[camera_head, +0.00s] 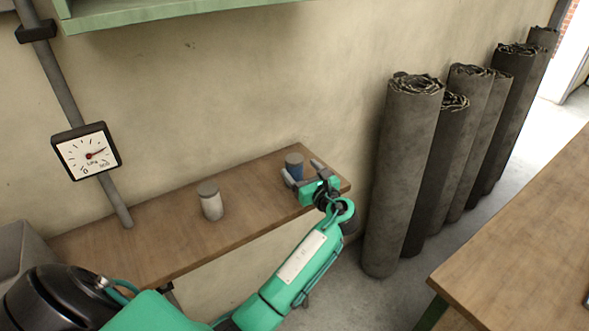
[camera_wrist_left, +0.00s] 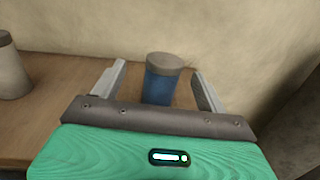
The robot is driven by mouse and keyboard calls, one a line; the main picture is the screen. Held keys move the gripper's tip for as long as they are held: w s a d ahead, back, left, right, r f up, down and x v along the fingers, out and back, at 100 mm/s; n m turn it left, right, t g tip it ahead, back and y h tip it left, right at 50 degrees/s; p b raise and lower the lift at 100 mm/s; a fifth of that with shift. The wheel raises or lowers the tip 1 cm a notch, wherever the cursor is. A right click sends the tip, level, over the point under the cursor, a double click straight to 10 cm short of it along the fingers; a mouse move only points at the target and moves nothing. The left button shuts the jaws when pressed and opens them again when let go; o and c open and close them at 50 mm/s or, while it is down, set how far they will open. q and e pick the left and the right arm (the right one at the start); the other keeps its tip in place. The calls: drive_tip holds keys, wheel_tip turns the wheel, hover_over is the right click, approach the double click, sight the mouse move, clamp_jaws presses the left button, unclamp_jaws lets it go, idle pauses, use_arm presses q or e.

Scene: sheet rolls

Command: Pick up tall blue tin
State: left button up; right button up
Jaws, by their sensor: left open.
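The tall blue tin (camera_head: 294,166) has a grey-brown lid and stands upright near the right end of the wooden wall shelf. It also shows in the left wrist view (camera_wrist_left: 160,85), between the two fingers, with its lower part hidden by my gripper body. My left gripper (camera_head: 302,171) is open at the tin, one finger to each side of it in the wrist view. I cannot tell whether either finger touches it. My right gripper is not in view.
A white tin (camera_head: 211,202) with a grey lid stands on the shelf (camera_head: 165,235), left of the blue tin. A gauge (camera_head: 87,151) hangs on the wall. Tall dark sheet rolls (camera_head: 402,175) stand right of the shelf. A wooden table (camera_head: 530,235) is at the right.

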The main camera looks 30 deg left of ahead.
sight(291, 155)
use_arm(q)
drive_tip(key=x, duration=0.3)
drive_tip(key=shift+w+a+p, duration=0.1)
drive_tip(key=shift+w+p, duration=0.05)
drive_tip(key=shift+p, duration=0.2)
drive_tip(key=x, duration=0.1)
drive_tip(key=p+x, duration=0.1)
drive_tip(key=x, duration=0.2)
drive_tip(key=shift+w+a+f+p, duration=0.15)
drive_tip(key=shift+w+f+p, duration=0.15)
drive_tip(key=shift+w, duration=0.1)
drive_tip(key=shift+r, duration=0.1)
drive_tip(key=c, duration=1.3)
